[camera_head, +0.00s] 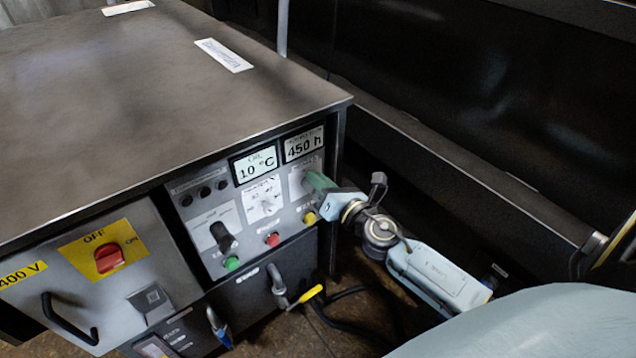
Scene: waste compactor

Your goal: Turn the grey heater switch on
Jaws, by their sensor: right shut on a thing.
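The control panel (244,222) is on the front of the grey metal cabinet. My right gripper (314,182) is at the panel's right side, below the 450 h display, with its greenish fingers against the panel face. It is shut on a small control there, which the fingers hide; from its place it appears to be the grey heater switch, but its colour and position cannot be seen. A dark grey knob (224,237) sits at the panel's lower left, apart from the gripper. My left gripper is not in view.
A white dial (264,199), a green button (232,263), a red button (272,239) and a yellow button (309,218) are close by. A red OFF/ON switch (108,257) is at left. A yellow-tipped lever (311,293) sticks out below. A dark wall (470,90) stands right.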

